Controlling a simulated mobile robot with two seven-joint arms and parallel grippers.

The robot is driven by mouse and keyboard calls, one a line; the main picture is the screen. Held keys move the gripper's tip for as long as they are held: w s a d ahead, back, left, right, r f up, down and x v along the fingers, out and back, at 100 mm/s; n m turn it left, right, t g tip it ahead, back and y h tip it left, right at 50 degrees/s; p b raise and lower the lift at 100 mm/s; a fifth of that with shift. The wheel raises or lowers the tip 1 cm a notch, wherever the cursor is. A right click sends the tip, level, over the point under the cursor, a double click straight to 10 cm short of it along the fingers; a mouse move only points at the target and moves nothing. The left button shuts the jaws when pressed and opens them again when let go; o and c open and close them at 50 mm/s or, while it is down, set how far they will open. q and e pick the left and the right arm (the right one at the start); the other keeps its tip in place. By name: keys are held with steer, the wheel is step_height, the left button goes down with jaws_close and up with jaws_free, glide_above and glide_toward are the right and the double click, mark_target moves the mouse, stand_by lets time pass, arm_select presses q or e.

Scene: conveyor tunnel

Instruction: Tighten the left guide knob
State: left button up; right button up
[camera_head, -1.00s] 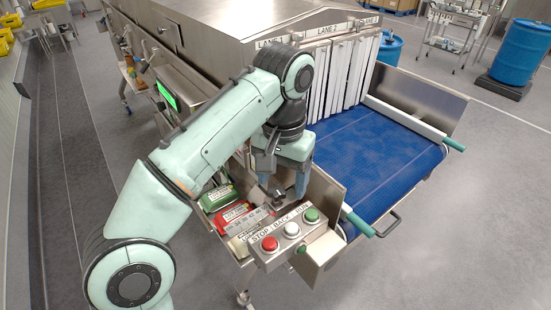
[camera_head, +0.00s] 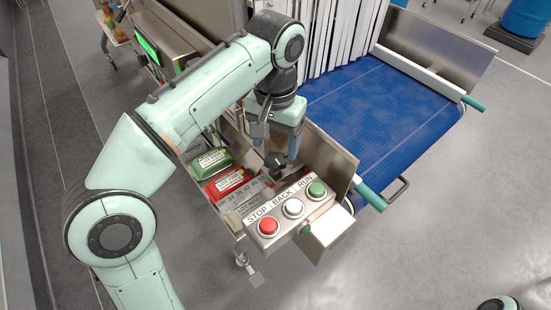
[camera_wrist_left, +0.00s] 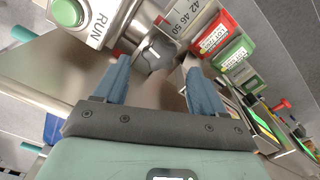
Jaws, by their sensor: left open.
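The left guide knob (camera_head: 275,161) is black and lobed. It sits on the steel frame at the end of a number scale, behind the button box. It also shows in the left wrist view (camera_wrist_left: 155,48), just beyond the fingertips. My left gripper (camera_head: 279,150) points down over it with blue-grey fingers. In the left wrist view the gripper (camera_wrist_left: 158,66) is open, its fingers wide apart with nothing between them. The knob lies ahead of the gap, and I cannot tell whether a finger touches it.
A button box (camera_head: 293,212) with red, white and green buttons stands close in front of the knob. Red (camera_head: 230,182) and green (camera_head: 211,160) packs lie left of it. The blue conveyor belt (camera_head: 375,120) with teal-ended guide rails is to the right.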

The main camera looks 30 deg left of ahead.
mark_target(276, 158)
arm_select(q)
steer(key=shift+w+f+b, duration=0.1)
steer(key=shift+f+b, duration=0.4)
steer(key=shift+f, duration=1.75)
steer(key=shift+c, duration=0.3)
steer(key=c, duration=1)
